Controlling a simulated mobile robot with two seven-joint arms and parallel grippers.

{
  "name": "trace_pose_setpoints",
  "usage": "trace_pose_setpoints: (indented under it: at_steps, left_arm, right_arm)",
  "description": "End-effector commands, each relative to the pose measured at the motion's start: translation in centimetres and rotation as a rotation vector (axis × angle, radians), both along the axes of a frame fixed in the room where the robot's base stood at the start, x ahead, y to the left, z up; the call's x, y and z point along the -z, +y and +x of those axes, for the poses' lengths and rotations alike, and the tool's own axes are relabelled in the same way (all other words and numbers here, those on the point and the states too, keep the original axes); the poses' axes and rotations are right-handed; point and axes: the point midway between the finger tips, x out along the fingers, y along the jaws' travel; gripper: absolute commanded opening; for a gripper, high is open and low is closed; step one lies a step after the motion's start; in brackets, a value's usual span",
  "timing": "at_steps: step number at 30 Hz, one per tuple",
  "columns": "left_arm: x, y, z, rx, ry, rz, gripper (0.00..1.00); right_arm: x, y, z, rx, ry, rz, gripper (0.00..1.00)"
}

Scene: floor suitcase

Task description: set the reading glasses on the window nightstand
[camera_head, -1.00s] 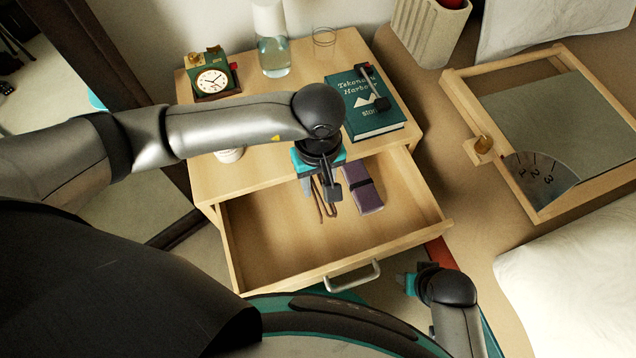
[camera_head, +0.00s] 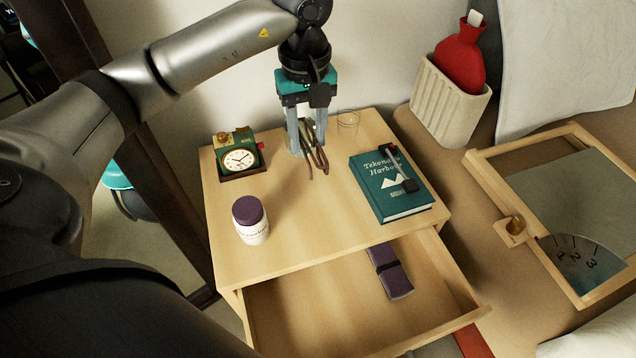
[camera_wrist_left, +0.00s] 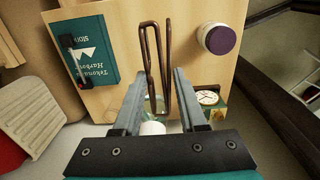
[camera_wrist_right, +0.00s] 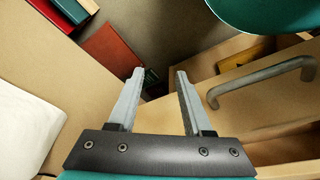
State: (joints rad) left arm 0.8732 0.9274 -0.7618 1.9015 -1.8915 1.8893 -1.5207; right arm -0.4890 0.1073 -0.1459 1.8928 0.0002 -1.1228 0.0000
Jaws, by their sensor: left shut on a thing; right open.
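The reading glasses (camera_head: 318,158), thin, brown and folded, hang from my left gripper (camera_head: 307,148), which is shut on them. They are above the back middle of the wooden nightstand top (camera_head: 310,220); I cannot tell whether they touch it. In the left wrist view, the glasses (camera_wrist_left: 164,72) stick out from between the fingers (camera_wrist_left: 163,80) over the wood. My right gripper (camera_wrist_right: 155,80) is open and empty in its wrist view, near the drawer front with its metal handle (camera_wrist_right: 262,80). It is outside the head view.
The middle is clear. The open drawer (camera_head: 310,315) holds a purple case (camera_head: 389,272). A wooden-framed tray (camera_head: 480,170) lies right.

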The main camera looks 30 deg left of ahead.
Motion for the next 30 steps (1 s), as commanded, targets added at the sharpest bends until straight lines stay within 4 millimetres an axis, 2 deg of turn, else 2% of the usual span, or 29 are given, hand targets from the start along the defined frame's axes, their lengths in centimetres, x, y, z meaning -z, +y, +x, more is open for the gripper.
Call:
trace_pose_setpoints:
  at_steps: [3,11,22,30]
  left_arm:
    - [2.7,0.0,-0.1,-0.001,0.006,0.001,0.0]
    - [7.5,-0.1,-0.1,0.0,0.004,0.0,0.0]
    - [13.7,0.0,-0.1,-0.001,0.003,0.001,0.0]
    - [15.3,-0.1,0.0,0.001,0.0,0.001,0.0]
  right_arm:
    - [-1.3,0.1,0.8,0.001,-0.03,0.004,0.5]
    - [-4.9,0.2,1.6,0.002,-0.08,0.011,0.5]
    - [-10.0,0.3,1.4,0.003,-0.153,0.021,0.5]
    - [-9.7,1.8,3.0,-0.022,-0.262,0.066,0.5]
